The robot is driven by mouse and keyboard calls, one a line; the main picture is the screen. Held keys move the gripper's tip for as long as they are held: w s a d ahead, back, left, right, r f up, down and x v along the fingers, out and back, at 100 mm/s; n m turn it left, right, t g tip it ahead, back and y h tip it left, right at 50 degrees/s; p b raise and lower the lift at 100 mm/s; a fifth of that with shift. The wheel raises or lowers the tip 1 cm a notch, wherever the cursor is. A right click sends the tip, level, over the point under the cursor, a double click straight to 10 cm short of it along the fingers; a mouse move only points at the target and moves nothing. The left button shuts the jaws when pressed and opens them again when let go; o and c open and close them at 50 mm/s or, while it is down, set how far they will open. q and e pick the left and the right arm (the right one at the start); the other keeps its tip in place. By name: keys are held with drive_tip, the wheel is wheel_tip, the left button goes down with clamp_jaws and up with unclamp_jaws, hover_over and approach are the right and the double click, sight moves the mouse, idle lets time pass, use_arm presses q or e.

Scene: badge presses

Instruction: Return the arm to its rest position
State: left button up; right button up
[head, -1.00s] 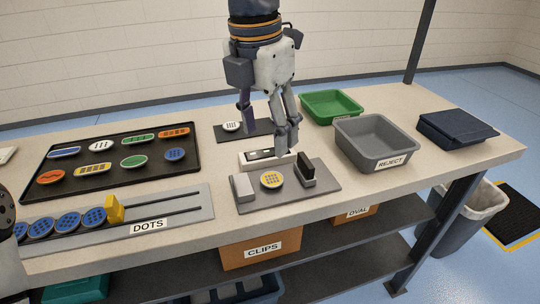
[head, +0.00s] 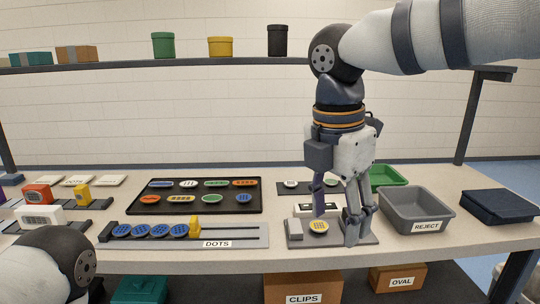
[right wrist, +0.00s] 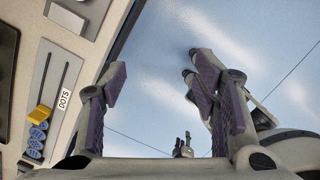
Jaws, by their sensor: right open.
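My right arm comes in from the upper right of the head view, and its gripper (head: 335,222) hangs with the fingers down. The fingers are apart, with nothing between them. In the right wrist view the gripper (right wrist: 162,90) has its purple-padded fingers spread, with blue floor behind them and the bench edge to the left. In the head view it overlaps the grey press plate (head: 301,243), which carries a pale block (head: 294,229) and a yellow-patterned badge (head: 318,227); the plate's right part is hidden.
The grey REJECT bin (head: 415,210), green bin (head: 386,178) and dark blue closed box (head: 497,204) stand on the right. A black badge tray (head: 206,207) and the DOTS rail (head: 252,230) lie left. A shelf (head: 230,64) runs behind.

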drive_tip(key=s+a+f+m+g+y, duration=0.2)
drive_tip(key=s+f+m, duration=0.1)
drive_tip(key=f, duration=0.8)
drive_tip(key=s+a+f+m+g+y, duration=0.1)
drive_tip(key=s+a+f+m, duration=0.2)
drive_tip(key=f, duration=0.8)
drive_tip(key=s+d+f+m+y, duration=0.1)
drive_tip(key=s+d+f+m, duration=0.2)
drive_tip(key=s+f+m, duration=0.65)
drive_tip(key=s+d+f+m+h, duration=0.1)
drive_tip(key=s+d+f+m, duration=0.3)
drive_tip(key=s+d, duration=0.3)
drive_tip(key=s+d+f+m+h, duration=0.1)
drive_tip(key=s+d+f+m, duration=0.3)
drive_tip(key=s, duration=0.9)
drive_tip(key=d+m, duration=0.2)
drive_tip(key=shift+d+h, duration=0.4)
